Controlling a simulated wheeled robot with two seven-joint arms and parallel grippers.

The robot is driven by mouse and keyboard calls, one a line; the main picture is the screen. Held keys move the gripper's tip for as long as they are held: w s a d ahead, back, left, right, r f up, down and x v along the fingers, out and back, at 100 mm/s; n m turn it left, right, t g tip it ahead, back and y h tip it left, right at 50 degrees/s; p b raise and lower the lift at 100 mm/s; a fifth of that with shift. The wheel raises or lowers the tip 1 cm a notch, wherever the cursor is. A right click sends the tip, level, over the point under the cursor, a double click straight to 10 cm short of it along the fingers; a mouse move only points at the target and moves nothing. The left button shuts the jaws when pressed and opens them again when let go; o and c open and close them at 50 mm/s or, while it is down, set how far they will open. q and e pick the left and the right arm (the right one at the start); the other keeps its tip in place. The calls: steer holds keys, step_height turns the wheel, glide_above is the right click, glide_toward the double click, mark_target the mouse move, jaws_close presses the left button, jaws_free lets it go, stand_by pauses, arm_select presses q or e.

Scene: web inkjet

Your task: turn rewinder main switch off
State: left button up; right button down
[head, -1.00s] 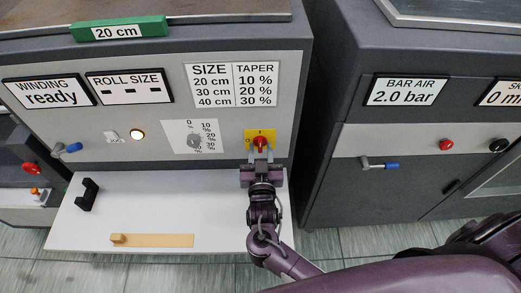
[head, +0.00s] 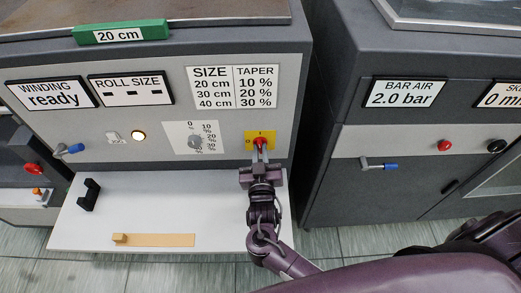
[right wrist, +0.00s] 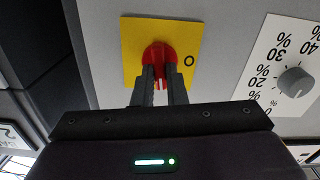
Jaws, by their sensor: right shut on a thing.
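The rewinder main switch is a red rotary knob (head: 261,144) on a yellow plate (head: 250,134) at the right of the grey panel. The plate carries a mark at the top and an O at the left. In the right wrist view the red knob (right wrist: 158,52) sits on the yellow plate (right wrist: 133,37), with the O to its right. My right gripper (head: 260,152) reaches up from below, its two fingers shut on the knob; they also show in the wrist view (right wrist: 159,80). The fingers partly hide the knob, so its exact angle is unclear. My left gripper is not seen.
A taper dial (head: 195,142) is left of the switch. A lit round lamp (head: 138,136) and a blue-tipped lever (head: 70,149) are further left. A white shelf (head: 150,215) with a black handle (head: 90,194) juts out below. A second cabinet (head: 350,190) stands at the right.

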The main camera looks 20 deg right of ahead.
steer(key=n+p, duration=0.2)
steer(key=n, duration=0.1)
steer(key=shift+a+r+n, duration=0.1)
steer(key=shift+r+n, duration=0.05)
steer(key=shift+n, duration=0.15)
steer(key=n+p, duration=0.2)
steer(key=n, duration=0.2)
steer(key=shift+n, duration=0.3)
steer(key=shift+a+f+n+p, duration=0.15)
steer(key=shift+n+p, duration=0.75)
steer(key=shift+n, duration=1.1)
steer(key=shift+f+n+p, duration=0.2)
steer(key=shift+n+p, duration=0.7)
steer(key=shift+n, duration=1.1)
steer(key=c, duration=1.5)
jaws_free()
steer(key=shift+o, duration=0.2)
steer(key=shift+f, duration=0.1)
